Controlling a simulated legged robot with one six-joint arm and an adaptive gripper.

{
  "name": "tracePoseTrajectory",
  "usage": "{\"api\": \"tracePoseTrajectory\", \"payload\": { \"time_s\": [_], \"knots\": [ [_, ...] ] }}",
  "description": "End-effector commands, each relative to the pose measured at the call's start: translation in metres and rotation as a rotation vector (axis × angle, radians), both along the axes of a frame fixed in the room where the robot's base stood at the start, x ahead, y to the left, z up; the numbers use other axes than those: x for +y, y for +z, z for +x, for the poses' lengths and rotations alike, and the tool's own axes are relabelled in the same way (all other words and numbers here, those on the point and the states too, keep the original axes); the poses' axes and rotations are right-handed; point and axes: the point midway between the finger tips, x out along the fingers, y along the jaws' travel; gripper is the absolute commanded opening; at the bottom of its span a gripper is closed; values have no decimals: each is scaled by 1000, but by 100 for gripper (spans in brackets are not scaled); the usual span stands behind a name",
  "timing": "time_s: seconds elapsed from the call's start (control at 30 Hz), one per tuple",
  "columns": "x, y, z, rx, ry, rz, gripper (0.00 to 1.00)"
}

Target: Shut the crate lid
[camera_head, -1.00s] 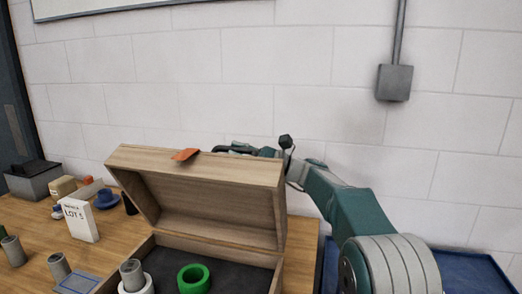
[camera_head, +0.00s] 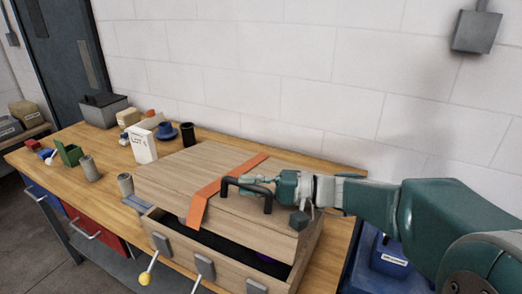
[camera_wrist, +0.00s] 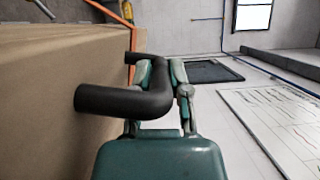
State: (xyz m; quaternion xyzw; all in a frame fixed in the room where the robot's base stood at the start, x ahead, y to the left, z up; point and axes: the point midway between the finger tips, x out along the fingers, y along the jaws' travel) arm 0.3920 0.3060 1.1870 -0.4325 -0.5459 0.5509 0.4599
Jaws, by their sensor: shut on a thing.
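The wooden crate (camera_head: 222,258) stands on the workbench with its lid (camera_head: 180,178) swung most of the way down. A dark gap shows between the lid's front edge and the crate's front wall, so the lid is tilted and not flush. An orange strap (camera_head: 208,196) crosses the lid. My gripper (camera_head: 262,188) is shut on the black lid handle (camera_head: 238,187) from the right side. In the wrist view the handle (camera_wrist: 115,101) lies between the fingers (camera_wrist: 158,78). The crate's inside is mostly hidden.
Latches (camera_head: 205,266) sit on the crate's front, with a yellow-knobbed lever (camera_head: 146,277) near them. A white LOT box (camera_head: 143,144), a blue cup (camera_head: 167,131) and grey cylinders (camera_head: 90,168) stand to the left. The wall is close behind.

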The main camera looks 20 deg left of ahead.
Motion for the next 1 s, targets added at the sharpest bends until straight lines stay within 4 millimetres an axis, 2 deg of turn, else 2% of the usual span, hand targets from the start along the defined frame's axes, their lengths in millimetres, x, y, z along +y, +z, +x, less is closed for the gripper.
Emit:
{"api": "tracePoseTrajectory", "payload": {
  "time_s": [0.03, 0.2, 0.4, 1.0],
  "knots": [
    [1, -11, -5, -28, -6, -12, 0],
    [4, -36, -19, -117, -7, -27, 0],
    [5, -55, -28, -115, -9, -27, 0],
    [6, -68, -33, -109, -5, -32, 0]
  ]
}}
